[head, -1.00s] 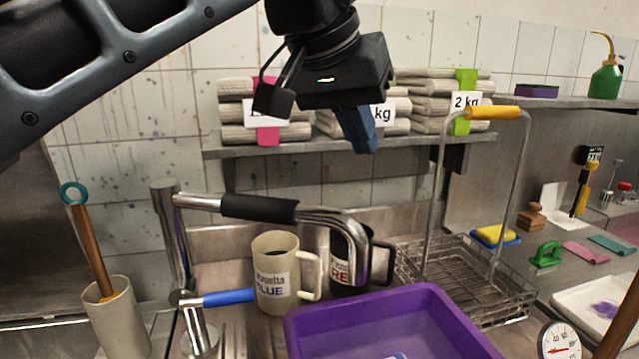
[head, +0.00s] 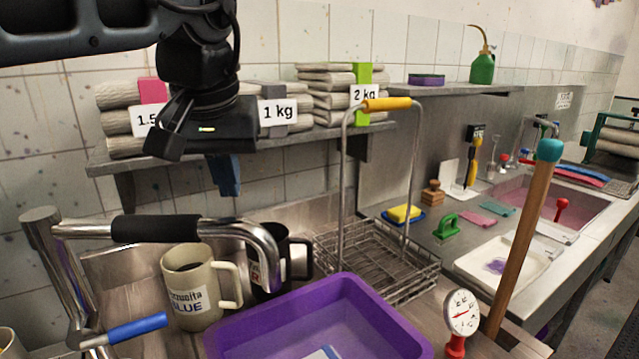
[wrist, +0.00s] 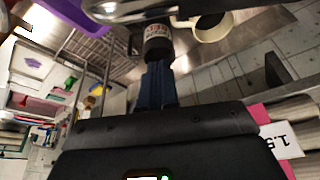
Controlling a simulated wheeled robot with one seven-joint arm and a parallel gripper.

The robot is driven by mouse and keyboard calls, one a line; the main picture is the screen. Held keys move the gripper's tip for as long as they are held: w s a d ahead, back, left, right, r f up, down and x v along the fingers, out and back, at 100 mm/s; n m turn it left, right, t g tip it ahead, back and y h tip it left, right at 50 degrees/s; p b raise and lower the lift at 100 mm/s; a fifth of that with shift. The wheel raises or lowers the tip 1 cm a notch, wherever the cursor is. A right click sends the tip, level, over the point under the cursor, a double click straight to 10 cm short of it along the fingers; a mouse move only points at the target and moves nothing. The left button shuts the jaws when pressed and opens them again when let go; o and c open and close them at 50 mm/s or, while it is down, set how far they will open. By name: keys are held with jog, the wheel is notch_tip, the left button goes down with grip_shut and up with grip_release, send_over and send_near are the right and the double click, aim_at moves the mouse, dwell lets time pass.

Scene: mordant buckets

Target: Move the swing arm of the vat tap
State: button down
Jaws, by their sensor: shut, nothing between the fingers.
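The vat tap's swing arm (head: 185,229) is a chrome spout with a black grip sleeve. A blue lever (head: 137,328) sits low on the tap. My gripper (head: 226,178) is shut and empty, pointing down. In the head view it appears above the bent end of the spout, apart from it. In the wrist view my blue fingers (wrist: 158,84) are together and point toward the dark mug, with a piece of the chrome spout (wrist: 130,10) beyond.
A cream mug (head: 190,305) and a dark mug (head: 294,262) stand behind the spout. A purple tub (head: 390,325) is in front. A wire basket with a tall yellow handle (head: 387,104) stands right. A shelf (head: 170,160) with folded bundles is behind my gripper.

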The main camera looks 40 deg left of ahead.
jog(key=shift+s+d+f+p, duration=0.25)
jog(key=shift+s+d+f, duration=0.1)
jog(key=shift+s+d, duration=0.35)
jog(key=shift+s+d+f+p, duration=0.2)
jog(key=shift+s+d+f, duration=0.1)
jog(key=shift+s+d, duration=0.35)
